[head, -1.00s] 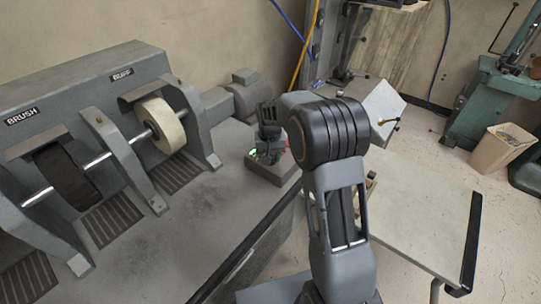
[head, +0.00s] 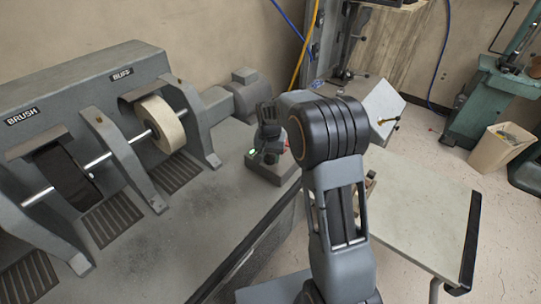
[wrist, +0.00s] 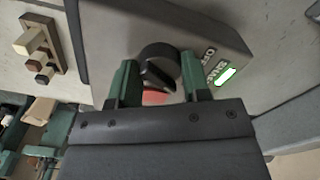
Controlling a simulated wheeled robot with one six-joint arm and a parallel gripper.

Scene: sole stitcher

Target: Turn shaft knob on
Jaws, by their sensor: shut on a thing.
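The shaft knob (wrist: 158,62) is a black round dial on a grey control box. It shows in the wrist view between the two green fingers of my gripper (wrist: 159,72), which is shut on it. Printed lettering, including "OFF", and a lit green lamp (wrist: 226,76) are on the box to the right of the knob. A red part (wrist: 154,98) shows just below the knob, partly hidden by the gripper. In the head view my gripper (head: 268,138) reaches down over the control box (head: 262,172) and hides the knob. The green lamp also shows there (head: 252,151).
The machine's pale buff wheel (head: 161,124) and dark brush (head: 66,178) sit on a shaft left of the box. A motor (head: 245,92) stands behind the box. A grey-topped table (head: 425,205) stands to the right, with a beige bin (head: 500,148) beyond.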

